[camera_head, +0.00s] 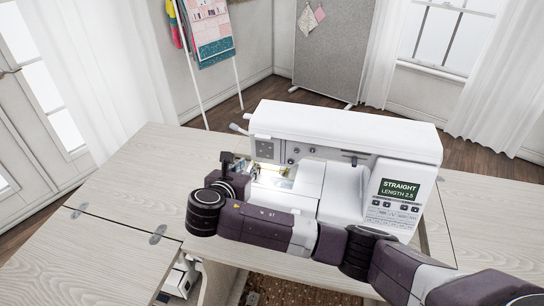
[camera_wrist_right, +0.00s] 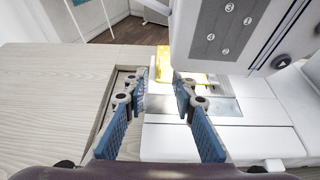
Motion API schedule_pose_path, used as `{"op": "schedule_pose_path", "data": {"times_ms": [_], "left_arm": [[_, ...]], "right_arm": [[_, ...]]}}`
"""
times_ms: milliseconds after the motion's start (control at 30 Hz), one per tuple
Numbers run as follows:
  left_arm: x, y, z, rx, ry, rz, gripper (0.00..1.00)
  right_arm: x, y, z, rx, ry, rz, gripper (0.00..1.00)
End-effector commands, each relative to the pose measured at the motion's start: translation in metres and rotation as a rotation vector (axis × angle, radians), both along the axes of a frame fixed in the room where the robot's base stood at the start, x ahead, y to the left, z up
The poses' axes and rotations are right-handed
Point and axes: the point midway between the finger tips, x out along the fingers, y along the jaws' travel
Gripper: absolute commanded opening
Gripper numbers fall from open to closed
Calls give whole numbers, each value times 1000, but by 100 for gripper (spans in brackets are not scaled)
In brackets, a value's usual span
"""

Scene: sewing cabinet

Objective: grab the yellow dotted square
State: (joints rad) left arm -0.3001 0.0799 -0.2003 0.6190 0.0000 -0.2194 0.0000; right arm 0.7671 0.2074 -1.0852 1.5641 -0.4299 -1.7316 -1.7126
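The yellow square (camera_wrist_right: 164,62) shows in the right wrist view on the sewing machine's bed, under the machine head. Part of it is hidden by the right finger and the head, and its dots are too small to make out. In the head view, a small yellow patch (camera_head: 270,168) shows by the needle area. My right gripper (camera_wrist_right: 162,88) is open, with nothing between its blue-padded fingers, and points at the square from the near side. In the head view my right gripper (camera_head: 236,166) is at the left end of the machine, partly hidden. My left gripper is out of view.
The white sewing machine (camera_head: 345,128) sits in a recess in the pale wood table (camera_head: 130,195). Its head overhangs the bed close to my right fingers. The tabletop left of the machine is clear. A grey board (camera_head: 335,50) stands behind.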

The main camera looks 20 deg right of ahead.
Motion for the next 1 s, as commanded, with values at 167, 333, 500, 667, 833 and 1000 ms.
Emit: {"op": "schedule_pose_path", "data": {"times_ms": [167,333,500,667,833,1000], "left_arm": [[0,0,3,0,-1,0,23],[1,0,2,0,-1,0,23],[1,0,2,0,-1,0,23],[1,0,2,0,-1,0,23],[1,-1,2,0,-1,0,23],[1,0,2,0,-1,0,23]], "right_arm": [[20,-16,-8,-1,0,-5,25],[36,-25,-17,0,0,-1,25],[39,-27,-18,1,0,0,25],[38,-27,-18,2,0,0,19],[38,-27,-18,2,-1,0,0],[38,-27,-18,2,-1,0,0]]}}
